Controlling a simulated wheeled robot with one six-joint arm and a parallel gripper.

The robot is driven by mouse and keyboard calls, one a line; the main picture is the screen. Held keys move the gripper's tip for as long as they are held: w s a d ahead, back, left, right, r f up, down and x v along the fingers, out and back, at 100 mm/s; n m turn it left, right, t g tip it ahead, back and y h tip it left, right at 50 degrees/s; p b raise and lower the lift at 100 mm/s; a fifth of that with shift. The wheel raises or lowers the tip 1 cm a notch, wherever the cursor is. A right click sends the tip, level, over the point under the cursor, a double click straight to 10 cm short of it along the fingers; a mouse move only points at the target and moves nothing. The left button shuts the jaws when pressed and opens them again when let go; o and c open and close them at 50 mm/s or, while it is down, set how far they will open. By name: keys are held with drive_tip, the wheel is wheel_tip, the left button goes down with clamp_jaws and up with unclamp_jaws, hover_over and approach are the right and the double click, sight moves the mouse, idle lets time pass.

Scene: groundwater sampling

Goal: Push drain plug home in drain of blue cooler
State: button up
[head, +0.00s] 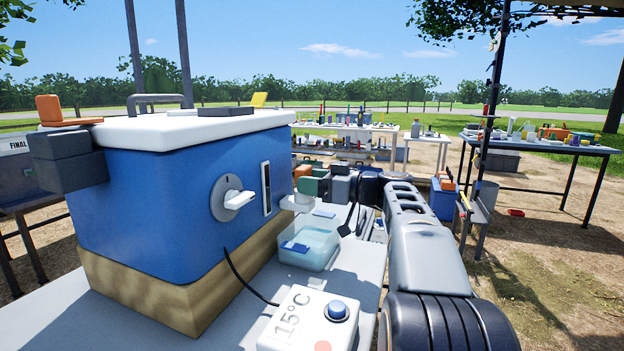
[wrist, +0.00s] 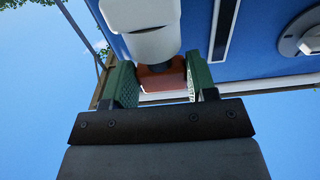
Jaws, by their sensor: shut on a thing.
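The blue cooler (head: 165,205) with a white lid stands on a wooden-looking base. My gripper (head: 312,186) is at its right end, its green-padded fingers shut on the orange drain plug (wrist: 162,75). In the wrist view my gripper (wrist: 161,88) has a finger on each side of the plug. A dark piece and a pale white fitting (wrist: 145,30), seemingly the drain, show just beyond the plug. The fitting also shows below my fingers in the head view (head: 297,203). Whether the plug is fully seated in the drain, I cannot tell.
A clear tub (head: 309,250) sits below my gripper. A white 15°C box (head: 310,322) with a cable stands in front. Tables with bottles (head: 550,146) stand behind at right.

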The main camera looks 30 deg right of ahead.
drive_tip(key=shift+f, duration=0.8)
drive_tip(key=o, duration=1.1)
drive_tip(key=shift+c, duration=0.2)
drive_tip(key=p+v, duration=0.3)
drive_tip(key=v, duration=1.1)
